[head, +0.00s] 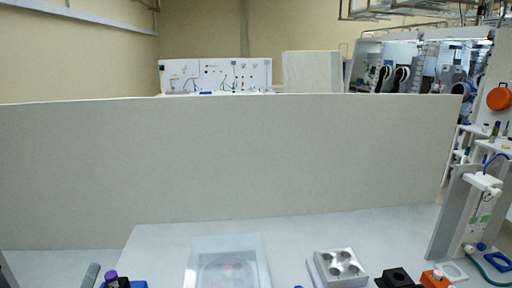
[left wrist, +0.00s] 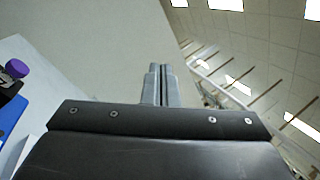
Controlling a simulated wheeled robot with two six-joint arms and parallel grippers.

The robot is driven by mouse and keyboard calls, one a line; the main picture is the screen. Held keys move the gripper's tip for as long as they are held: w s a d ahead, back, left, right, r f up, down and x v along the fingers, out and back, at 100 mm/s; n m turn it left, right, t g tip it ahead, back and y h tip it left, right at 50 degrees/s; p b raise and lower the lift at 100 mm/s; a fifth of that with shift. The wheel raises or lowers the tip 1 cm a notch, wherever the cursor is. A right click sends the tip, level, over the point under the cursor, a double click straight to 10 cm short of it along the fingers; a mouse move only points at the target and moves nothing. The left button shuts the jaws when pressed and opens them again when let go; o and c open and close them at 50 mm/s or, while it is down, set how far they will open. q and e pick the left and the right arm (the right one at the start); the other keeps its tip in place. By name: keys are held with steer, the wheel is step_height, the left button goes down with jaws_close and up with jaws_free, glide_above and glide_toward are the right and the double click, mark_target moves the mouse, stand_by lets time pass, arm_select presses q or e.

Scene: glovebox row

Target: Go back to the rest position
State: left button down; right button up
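My left gripper (head: 91,275) shows at the bottom left of the head view as a small grey tip above the lower edge. In the left wrist view its two grey fingers (left wrist: 159,85) lie side by side, with only a thin dark line between them and nothing held. The fingers point away from the table, toward the panel and ceiling. A purple-capped item (head: 110,277) is just right of the tip in the head view, apart from the fingers in the left wrist view (left wrist: 16,68). My right gripper is in neither view.
A pale upright panel (head: 230,160) closes off the back of the white table (head: 160,240). A clear box (head: 228,265), a metal block with round wells (head: 340,266), a black block (head: 396,278) and an orange part (head: 436,279) stand along the front. A white upright fixture (head: 466,210) stands at right.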

arm_select(q)
steer(key=s+a+f+n+g+y, duration=0.3)
steer(key=s+f+n+g, duration=0.15)
steer(key=f+n, duration=0.3)
steer(key=s+a+f+n+g+y, duration=0.2)
steer(key=s+f+n+g+y, duration=0.1)
steer(key=f+n+g, duration=0.4)
steer(key=s+d+f+n+g+h, duration=0.2)
steer(key=s+d+f+n+g, duration=0.1)
steer(key=s+f+n, duration=0.4)
steer(key=s+d+f+n+g+h, duration=0.2)
steer(key=s+d+f+n+g, duration=0.15)
steer(key=s, duration=0.45)
step_height(320, 180, down, 27)
steer(key=a+g+b, duration=0.2)
steer(key=b, duration=0.1)
steer(key=s+d+f+g+h+b, duration=0.1)
steer(key=s+f+b, duration=0.1)
steer(key=s+f, duration=1.3)
step_height(320, 180, down, 5)
steer(key=shift+s+d+r, duration=0.2)
steer(key=shift+s+d, duration=0.1)
steer(key=shift+s, duration=0.1)
